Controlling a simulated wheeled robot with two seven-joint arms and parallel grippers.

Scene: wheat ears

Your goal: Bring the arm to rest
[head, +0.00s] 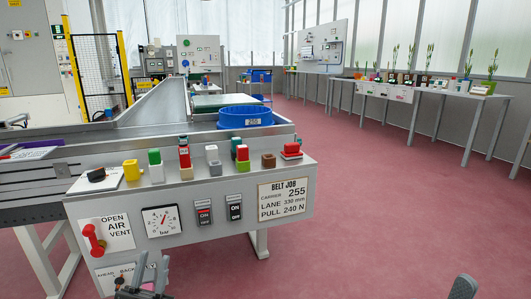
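My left gripper (151,270) is low in the head view, left of centre, in front of the lower part of the grey control panel. Its two grey fingers stand apart, and I see nothing held between their tips. Something small and pink shows at its base, at the picture's bottom edge. Of my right gripper (463,287), only a grey tip shows at the bottom right, over the red floor. The rest of it is out of the picture.
The grey control panel (292,230) carries a red lever (94,240), a gauge (160,220), switches and several coloured blocks. A blue round tub (245,117) stands behind it. A table with plants (430,91) is at the far right. The red floor (400,210) on the right is clear.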

